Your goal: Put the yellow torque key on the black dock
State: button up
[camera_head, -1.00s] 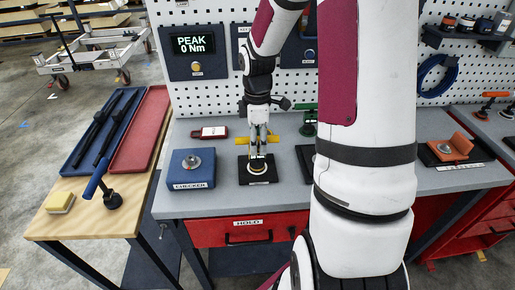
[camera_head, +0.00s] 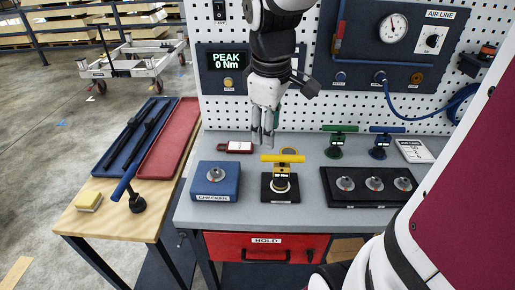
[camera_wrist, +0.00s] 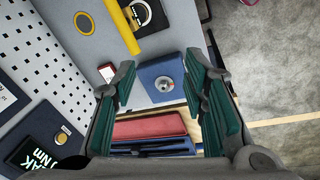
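The yellow torque key (camera_head: 282,158) stands upright on the black dock (camera_head: 268,192), its yellow bar handle on top and its lower end at the dock's pale ring. The key's bar also shows at the top of the wrist view (camera_wrist: 124,24), beside part of the dock. My gripper (camera_head: 263,138) is above and behind the key in the head view, apart from it. In the wrist view my gripper (camera_wrist: 163,68) has its two green-padded fingers spread, with nothing between them.
The blue checker block (camera_head: 215,180) sits left of the dock. A black three-socket tray (camera_head: 340,199) lies right, with green (camera_head: 338,129) and blue (camera_head: 387,130) keys behind. A red tag (camera_head: 236,147) lies near the pegboard. A blue-handled key (camera_head: 130,187) stands on the wooden side table.

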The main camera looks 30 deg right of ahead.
jog(key=s+a+r+m+t+y, duration=0.1)
jog(key=s+a+r+m+t, duration=0.2)
jog(key=s+a+m, duration=0.3)
jog(key=s+a+r, duration=0.1)
jog(key=s+a, duration=0.2)
jog(key=s, duration=0.3)
jog(key=shift+m, duration=0.3)
jog(key=shift+d+r, duration=0.1)
jog(key=shift+r, duration=0.05)
dwell(0.5)
